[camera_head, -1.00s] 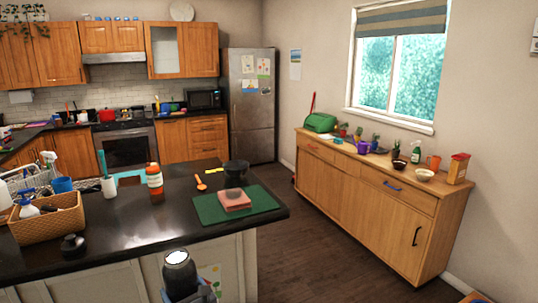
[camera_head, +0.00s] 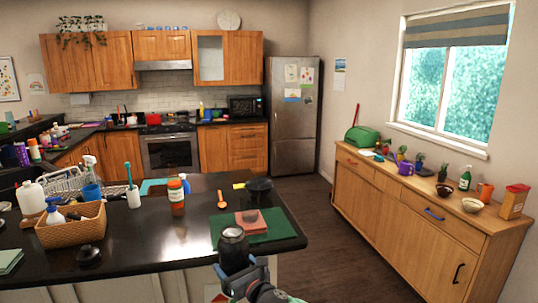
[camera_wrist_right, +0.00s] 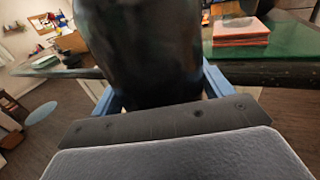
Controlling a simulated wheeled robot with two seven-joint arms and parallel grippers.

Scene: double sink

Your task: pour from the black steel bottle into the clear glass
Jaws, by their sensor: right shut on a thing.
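The black steel bottle (camera_head: 233,255) is roughly upright in front of the counter's near edge in the head view. My right gripper (camera_head: 243,272), with blue fingers, is shut around its lower body. In the right wrist view the dark bottle (camera_wrist_right: 140,50) fills the middle between the blue fingers (camera_wrist_right: 160,95). A black lid (camera_head: 88,255) lies on the counter at the left. I cannot make out the clear glass in either view. My left gripper is not in view.
Counter space between basket and mat is clear.

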